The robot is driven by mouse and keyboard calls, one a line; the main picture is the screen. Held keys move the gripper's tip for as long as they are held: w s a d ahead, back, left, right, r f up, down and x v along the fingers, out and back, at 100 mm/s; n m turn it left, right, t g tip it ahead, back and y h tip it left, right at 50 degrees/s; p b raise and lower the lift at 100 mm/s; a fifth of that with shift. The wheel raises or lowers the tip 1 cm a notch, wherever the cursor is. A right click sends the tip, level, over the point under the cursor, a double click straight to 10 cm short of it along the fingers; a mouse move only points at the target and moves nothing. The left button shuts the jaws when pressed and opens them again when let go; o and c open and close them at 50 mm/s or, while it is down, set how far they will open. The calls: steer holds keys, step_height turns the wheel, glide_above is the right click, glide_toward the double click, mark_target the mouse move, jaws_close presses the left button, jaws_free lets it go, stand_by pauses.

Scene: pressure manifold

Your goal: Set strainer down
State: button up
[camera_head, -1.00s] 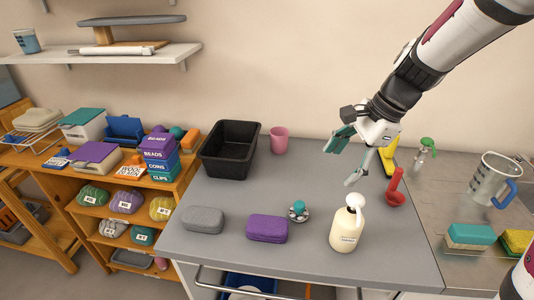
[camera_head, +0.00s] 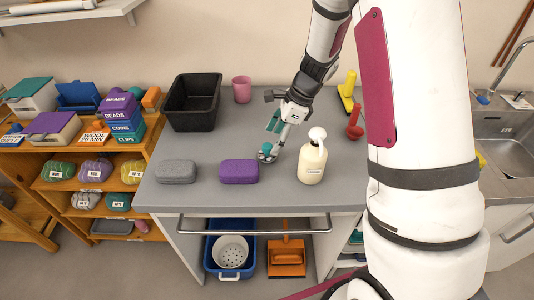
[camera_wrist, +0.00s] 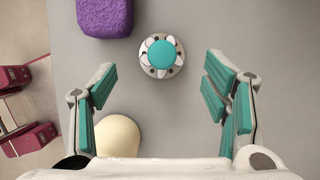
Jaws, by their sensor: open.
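The strainer, a small round metal piece with a teal knob (camera_head: 266,152), sits on the grey counter beside the purple case. In the wrist view the strainer (camera_wrist: 160,56) lies flat, with its knob facing the camera and dark holes around its rim. My gripper (camera_head: 277,138) reaches down close to the strainer in the head view. In the wrist view my gripper (camera_wrist: 160,78) is open with nothing between its teal pads. The strainer shows just beyond the fingertips, roughly centred between them. No contact is visible.
The purple case (camera_head: 239,172) is left of the strainer and the cream pump bottle (camera_head: 312,163) right of it. A grey case (camera_head: 176,172), black bin (camera_head: 191,101), pink cup (camera_head: 242,89) and red tool (camera_head: 354,124) stand around. A sink (camera_head: 507,130) is far right.

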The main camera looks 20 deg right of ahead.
mark_target(270, 145)
steer(key=shift+p+x, duration=0.4)
steer(key=shift+x, duration=2.3)
steer(key=shift+w+a, duration=0.1)
steer(key=shift+w, duration=0.1)
steer(key=shift+s, duration=0.1)
steer(key=c, duration=1.6)
